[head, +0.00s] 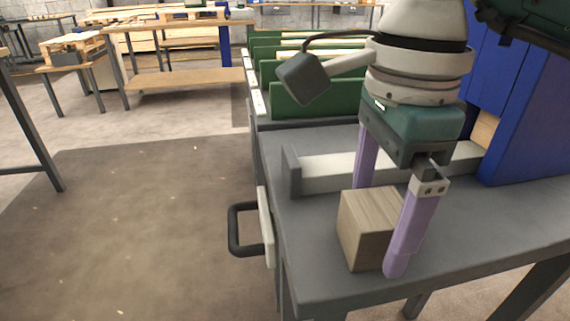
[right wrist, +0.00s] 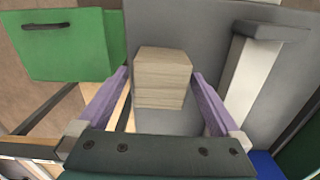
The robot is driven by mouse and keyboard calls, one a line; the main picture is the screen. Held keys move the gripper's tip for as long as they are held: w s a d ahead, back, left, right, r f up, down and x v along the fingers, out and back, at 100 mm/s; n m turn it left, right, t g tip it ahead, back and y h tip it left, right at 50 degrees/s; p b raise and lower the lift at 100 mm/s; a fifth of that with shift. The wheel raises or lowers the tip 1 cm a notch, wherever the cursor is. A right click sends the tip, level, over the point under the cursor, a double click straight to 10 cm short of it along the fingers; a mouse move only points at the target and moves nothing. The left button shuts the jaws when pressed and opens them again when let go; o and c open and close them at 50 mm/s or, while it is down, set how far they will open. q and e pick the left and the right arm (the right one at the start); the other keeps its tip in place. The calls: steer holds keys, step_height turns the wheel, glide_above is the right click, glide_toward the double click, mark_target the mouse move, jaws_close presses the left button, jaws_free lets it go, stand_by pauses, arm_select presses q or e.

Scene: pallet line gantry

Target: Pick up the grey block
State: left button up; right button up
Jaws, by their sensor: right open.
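The grey block (head: 369,228) has a wood-grain, brownish-grey surface and sits on the grey worktop near its front left edge. My right gripper (head: 377,232) reaches down over it, with one purple finger beyond the block and the other on its near right side. The fingers are open and straddle the block. In the right wrist view the block (right wrist: 162,77) lies between the two fingers (right wrist: 160,76), with a gap visible on each side. The far finger's tip is hidden behind the block in the head view. My left gripper is not in view.
A pale bar with a dark end plate (head: 325,174) lies across the worktop (head: 460,230) behind the block. Green bins (head: 310,98) stand beyond, and a blue panel (head: 530,110) stands at the right. A dark handle (head: 238,230) sticks out from the left edge.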

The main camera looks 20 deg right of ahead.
steer(key=shift+f, duration=0.8)
steer(key=c, duration=1.4)
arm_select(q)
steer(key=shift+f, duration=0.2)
arm_select(e)
steer(key=shift+r, duration=0.15)
